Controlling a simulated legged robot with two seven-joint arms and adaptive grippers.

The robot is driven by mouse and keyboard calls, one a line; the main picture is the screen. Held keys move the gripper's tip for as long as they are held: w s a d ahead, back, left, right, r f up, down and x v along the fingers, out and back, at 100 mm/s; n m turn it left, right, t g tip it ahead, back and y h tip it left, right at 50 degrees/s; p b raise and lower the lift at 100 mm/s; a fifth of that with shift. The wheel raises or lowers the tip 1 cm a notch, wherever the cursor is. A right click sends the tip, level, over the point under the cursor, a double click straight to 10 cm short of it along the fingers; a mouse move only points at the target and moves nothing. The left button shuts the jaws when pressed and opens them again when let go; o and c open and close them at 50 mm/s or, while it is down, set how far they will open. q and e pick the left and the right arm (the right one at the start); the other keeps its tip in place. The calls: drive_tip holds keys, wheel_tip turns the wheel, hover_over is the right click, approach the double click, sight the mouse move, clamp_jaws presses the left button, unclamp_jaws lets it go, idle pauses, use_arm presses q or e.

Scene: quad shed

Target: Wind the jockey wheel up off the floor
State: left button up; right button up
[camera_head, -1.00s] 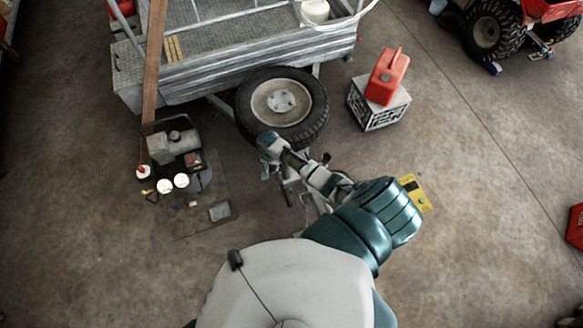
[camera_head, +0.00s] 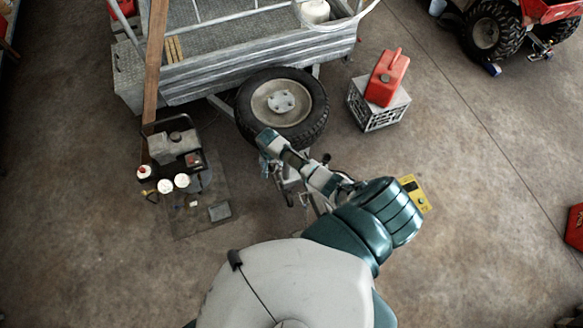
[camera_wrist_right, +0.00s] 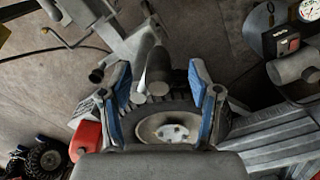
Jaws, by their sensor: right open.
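My left gripper is not in view.
A mat (camera_head: 188,225) with bottles and a grey machine lies left. A red fuel can (camera_head: 388,75) on a crate (camera_head: 375,118) stands right.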

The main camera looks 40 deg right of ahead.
wheel_tip(320, 180, up, 7)
drive_tip(key=shift+a+f, duration=0.1)
drive_tip(key=shift+r, duration=0.65)
